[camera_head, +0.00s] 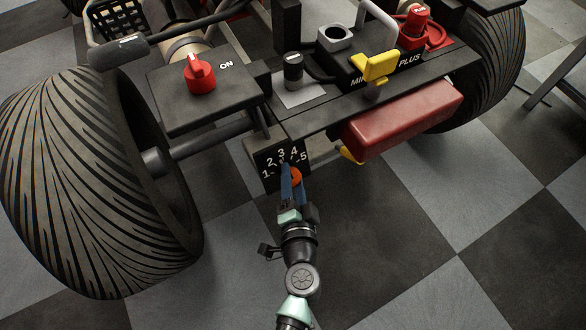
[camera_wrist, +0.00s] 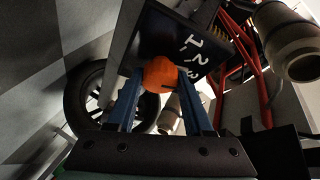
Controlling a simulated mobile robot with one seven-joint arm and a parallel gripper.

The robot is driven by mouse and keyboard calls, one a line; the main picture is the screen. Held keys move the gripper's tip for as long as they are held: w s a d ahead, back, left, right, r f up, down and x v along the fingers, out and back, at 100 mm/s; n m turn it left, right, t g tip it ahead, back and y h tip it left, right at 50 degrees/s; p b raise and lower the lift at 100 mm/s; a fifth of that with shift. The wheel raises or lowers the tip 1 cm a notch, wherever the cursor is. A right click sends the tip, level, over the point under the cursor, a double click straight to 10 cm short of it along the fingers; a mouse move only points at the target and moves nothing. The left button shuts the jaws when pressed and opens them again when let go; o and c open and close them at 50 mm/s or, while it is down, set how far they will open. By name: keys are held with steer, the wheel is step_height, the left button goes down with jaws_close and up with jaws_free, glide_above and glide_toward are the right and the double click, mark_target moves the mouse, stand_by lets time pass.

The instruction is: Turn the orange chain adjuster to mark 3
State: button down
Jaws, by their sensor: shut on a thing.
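The orange chain adjuster (camera_head: 296,175) is a small round knob on the front of a black plate (camera_head: 270,171) with white marks 1 to 5 in an arc. In the wrist view the knob (camera_wrist: 160,74) sits between the tips of my blue fingers, with marks 1, 2 and 3 showing on the plate (camera_wrist: 160,35) beside it. My gripper (camera_head: 292,178) reaches up from below and is shut on the knob. A dark line shows on the knob's right side in the wrist view, but I cannot tell which mark it faces. My fingers hide part of the knob and plate.
A big ribbed tyre (camera_head: 85,190) stands left of my arm. A red box (camera_head: 402,120) hangs under the frame at right, near a yellow part (camera_head: 350,156). A red switch (camera_head: 200,75) and yellow handle (camera_head: 375,66) sit above. Checkered floor lies open below.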

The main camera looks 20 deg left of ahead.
steer(key=shift+r+m+g+h+p, duration=0.2)
steer(key=shift+m+g+h+p, duration=0.1)
steer(key=shift+m+p, duration=0.65)
steer(key=shift+f+p, duration=0.1)
steer(key=shift+p, duration=0.3)
steer(key=shift+f+m, duration=0.15)
steer(key=shift+m, duration=0.1)
steer(key=shift+c, duration=1.5)
jaws_free()
steer(key=p+v, duration=0.1)
steer(key=v, duration=1.2)
steer(key=shift+p, duration=0.35)
